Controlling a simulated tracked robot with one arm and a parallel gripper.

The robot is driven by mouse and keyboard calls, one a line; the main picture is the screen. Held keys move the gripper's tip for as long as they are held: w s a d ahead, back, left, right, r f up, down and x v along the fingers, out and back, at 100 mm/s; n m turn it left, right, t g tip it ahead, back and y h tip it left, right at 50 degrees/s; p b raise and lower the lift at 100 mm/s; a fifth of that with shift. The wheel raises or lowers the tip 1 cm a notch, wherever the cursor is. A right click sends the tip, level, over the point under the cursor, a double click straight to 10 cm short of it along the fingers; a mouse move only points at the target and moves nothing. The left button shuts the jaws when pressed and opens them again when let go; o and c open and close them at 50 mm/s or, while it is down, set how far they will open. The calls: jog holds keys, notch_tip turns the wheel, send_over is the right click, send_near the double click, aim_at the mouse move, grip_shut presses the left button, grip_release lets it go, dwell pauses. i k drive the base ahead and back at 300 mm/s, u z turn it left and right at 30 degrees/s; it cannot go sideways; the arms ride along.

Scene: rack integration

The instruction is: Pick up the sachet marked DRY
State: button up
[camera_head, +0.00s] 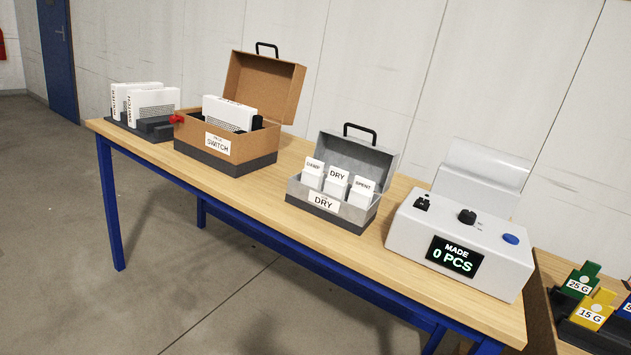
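The white sachet marked DRY (337,181) stands upright in an open grey box (353,214) on the wooden table. It is the middle one of three sachets. The sachet marked DAMP (312,172) stands to its left and the sachet marked SPENT (362,191) to its right. The box's front label also reads DRY (323,202). The box's lid, with a black handle, is tipped back open. The lower part of each sachet is hidden by the box's front wall. My gripper is not in view.
On the wooden table (283,235), a brown SWITCH case (196,149) stands open at left, and a black rack (154,132) with white units lies beyond it. A white machine (460,247) reading "MADE 0 PCS" stands at right. Coloured weights (595,307) sit at far right. Floor in front is clear.

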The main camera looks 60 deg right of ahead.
aim_at(335, 184)
jog(key=z, duration=0.3)
jog(key=i, duration=1.35)
jog(key=z, duration=0.6)
jog(key=i, duration=0.4)
jog(key=z, duration=0.15)
